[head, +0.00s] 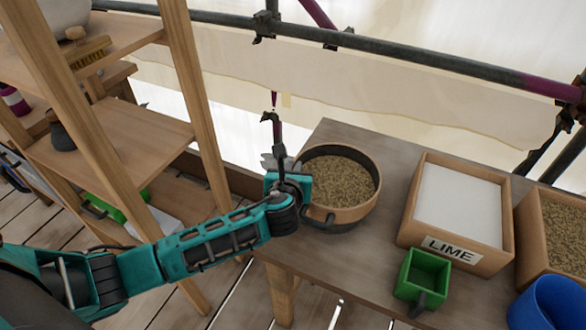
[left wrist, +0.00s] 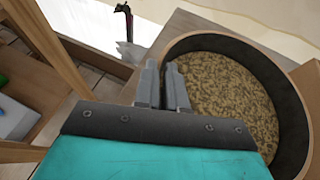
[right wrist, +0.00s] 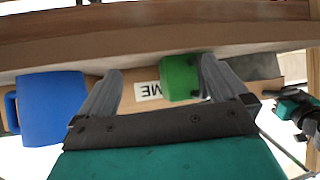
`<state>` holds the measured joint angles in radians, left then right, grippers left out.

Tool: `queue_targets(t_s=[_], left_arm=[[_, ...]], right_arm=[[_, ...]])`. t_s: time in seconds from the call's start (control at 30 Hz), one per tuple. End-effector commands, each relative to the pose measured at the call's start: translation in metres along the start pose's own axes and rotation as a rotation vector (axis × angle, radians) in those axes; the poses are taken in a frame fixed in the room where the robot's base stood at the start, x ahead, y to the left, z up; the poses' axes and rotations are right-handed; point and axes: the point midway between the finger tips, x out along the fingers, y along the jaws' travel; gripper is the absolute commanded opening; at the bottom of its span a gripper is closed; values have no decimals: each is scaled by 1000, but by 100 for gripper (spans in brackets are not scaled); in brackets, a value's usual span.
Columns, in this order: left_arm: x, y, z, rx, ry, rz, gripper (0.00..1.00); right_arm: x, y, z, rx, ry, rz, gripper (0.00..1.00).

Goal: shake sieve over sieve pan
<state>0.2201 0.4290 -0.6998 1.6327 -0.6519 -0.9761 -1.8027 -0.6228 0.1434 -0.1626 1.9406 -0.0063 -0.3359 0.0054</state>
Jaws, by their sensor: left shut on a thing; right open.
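The round sieve (head: 365,208), with a light wooden rim and dark inner wall, is on or just above the near-left part of the table. It holds coarse brown grit, and also shows in the left wrist view (left wrist: 290,112). A dark body shows beneath its front rim; I cannot tell whether this is the sieve pan. My left gripper (head: 275,162) is at the sieve's left side. Its fingers are shut by the rim in the left wrist view (left wrist: 163,72); the gripped part is mostly hidden. My right gripper (right wrist: 162,66) is open and empty.
Wooden shelving (head: 115,150) stands left. A scaffold rail (head: 400,66) runs behind.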

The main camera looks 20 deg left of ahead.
Motion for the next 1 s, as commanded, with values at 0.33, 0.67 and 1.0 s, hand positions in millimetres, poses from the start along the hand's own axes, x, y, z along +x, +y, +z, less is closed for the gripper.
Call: queue_targets(t_s=[0.33, 0.67, 1.0], left_arm=[[-6, -21, -3, 0, 1, -1, 0], [4, 14, 1, 2, 0, 0, 0], [6, 18, 2, -2, 2, -3, 0]], right_arm=[[0, 0, 1, 0, -2, -1, 100], [-1, 0, 1, 0, -3, -1, 100], [-1, 0, 2, 0, -3, -1, 100]])
